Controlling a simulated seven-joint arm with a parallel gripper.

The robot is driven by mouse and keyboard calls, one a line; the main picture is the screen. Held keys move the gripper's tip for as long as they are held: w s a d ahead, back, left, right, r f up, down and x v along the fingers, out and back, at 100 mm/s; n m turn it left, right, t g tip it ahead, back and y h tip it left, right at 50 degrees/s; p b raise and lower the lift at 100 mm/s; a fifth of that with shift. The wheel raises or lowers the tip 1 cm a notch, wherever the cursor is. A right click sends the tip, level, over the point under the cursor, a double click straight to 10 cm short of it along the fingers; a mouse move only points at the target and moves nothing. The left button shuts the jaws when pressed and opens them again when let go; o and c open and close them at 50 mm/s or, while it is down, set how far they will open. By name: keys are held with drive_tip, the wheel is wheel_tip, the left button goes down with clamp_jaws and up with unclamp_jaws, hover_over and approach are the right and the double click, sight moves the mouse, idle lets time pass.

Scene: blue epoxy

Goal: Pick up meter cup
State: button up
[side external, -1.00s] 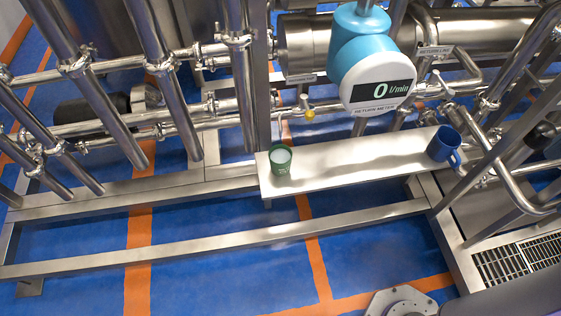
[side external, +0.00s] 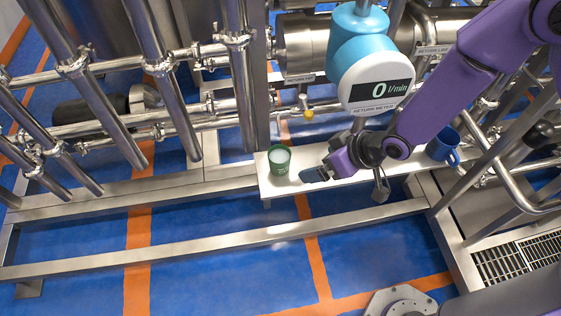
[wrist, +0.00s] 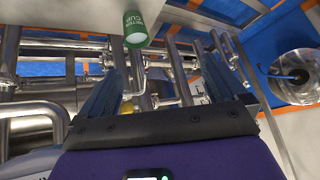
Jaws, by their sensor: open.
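The meter cup (side external: 280,165) is a green cup with a pale inside, standing upright at the left end of the metal shelf (side external: 290,187). In the wrist view the same cup (wrist: 136,30) shows its white "METER CUP" lettering, near the top edge, beyond the fingers. My gripper (side external: 320,165) is over the shelf, to the right of the cup and pointing left towards it. In the wrist view its two blue fingers (wrist: 162,68) are spread apart with nothing held between them. The gripper and cup look apart.
A blue mug (side external: 441,147) stands at the shelf's right end, partly behind my purple arm. A blue and white flow meter (side external: 376,70) reading 0 l/min hangs above the shelf. A yellow-knobbed valve (side external: 309,114) and steel pipes lie behind. The shelf's front side is free.

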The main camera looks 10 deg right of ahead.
wheel_tip(320, 180, down, 7)
drive_tip(key=w+a+m+t, duration=0.1)
drive_tip(key=w+a+t, duration=0.1)
drive_tip(key=t, duration=0.1)
drive_tip(key=m+t, duration=0.1)
drive_tip(key=t, duration=0.2)
approach(285, 164)
drive_tip(key=shift+x, duration=5.7)
drive_tip(key=shift+d+f, duration=0.1)
drive_tip(key=shift+d, duration=0.05)
drive_tip(key=shift+c, duration=0.3)
drive_tip(key=c, duration=1)
drive_tip(key=shift+h, duration=0.3)
drive_tip(key=shift+c, duration=1.2)
